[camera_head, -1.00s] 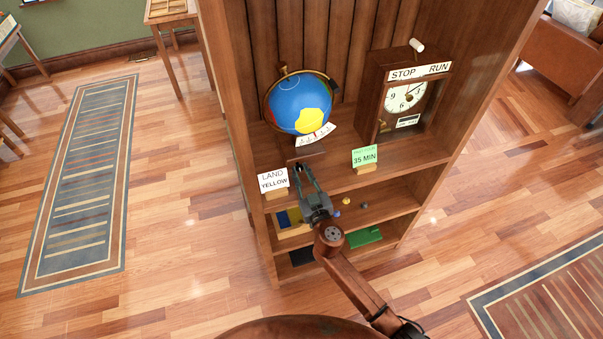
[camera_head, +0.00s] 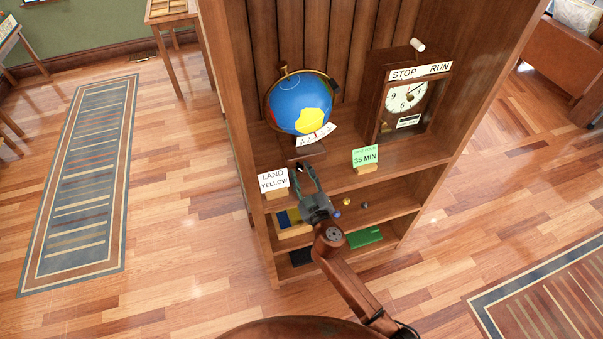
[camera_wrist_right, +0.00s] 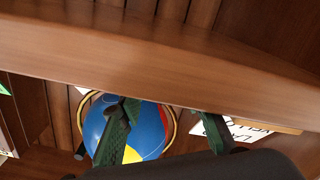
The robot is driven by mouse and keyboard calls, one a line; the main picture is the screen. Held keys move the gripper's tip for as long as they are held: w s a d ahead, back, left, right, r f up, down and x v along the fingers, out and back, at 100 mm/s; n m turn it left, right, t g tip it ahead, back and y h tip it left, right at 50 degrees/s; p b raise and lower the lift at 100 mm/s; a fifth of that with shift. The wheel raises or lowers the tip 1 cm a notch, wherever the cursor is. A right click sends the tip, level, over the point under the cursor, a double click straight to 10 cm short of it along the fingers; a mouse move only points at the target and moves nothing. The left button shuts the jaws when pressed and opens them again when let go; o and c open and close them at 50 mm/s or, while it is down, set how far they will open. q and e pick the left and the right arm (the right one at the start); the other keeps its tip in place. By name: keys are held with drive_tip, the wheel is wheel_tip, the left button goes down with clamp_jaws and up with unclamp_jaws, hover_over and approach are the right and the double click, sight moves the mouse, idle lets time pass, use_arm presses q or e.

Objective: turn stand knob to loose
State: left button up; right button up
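The blue, yellow and red globe (camera_head: 300,104) sits in a tilted ring on its stand, on the upper shelf. The stand's dark base (camera_head: 303,152) is at the shelf's front edge, with a white scale card (camera_head: 316,135) above it. The globe also shows in the right wrist view (camera_wrist_right: 151,122), behind the fingers. My right gripper (camera_head: 308,169) is just in front of the base, fingers apart and seemingly empty; the right wrist view shows the gap too. A small dark piece by one fingertip may be the stand knob; I cannot tell. My left gripper is out of view.
A LAND YELLOW card (camera_head: 272,181) stands left of my gripper and a green 35 MIN card (camera_head: 364,158) to the right. A STOP/RUN clock (camera_head: 405,97) stands further right. The shelf board (camera_wrist_right: 160,62) crosses the wrist view closely. Lower shelves hold small items.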

drive_tip(key=shift+s, duration=0.1)
drive_tip(key=v, duration=1.1)
drive_tip(key=shift+s, duration=0.35)
drive_tip(key=shift+d, duration=0.15)
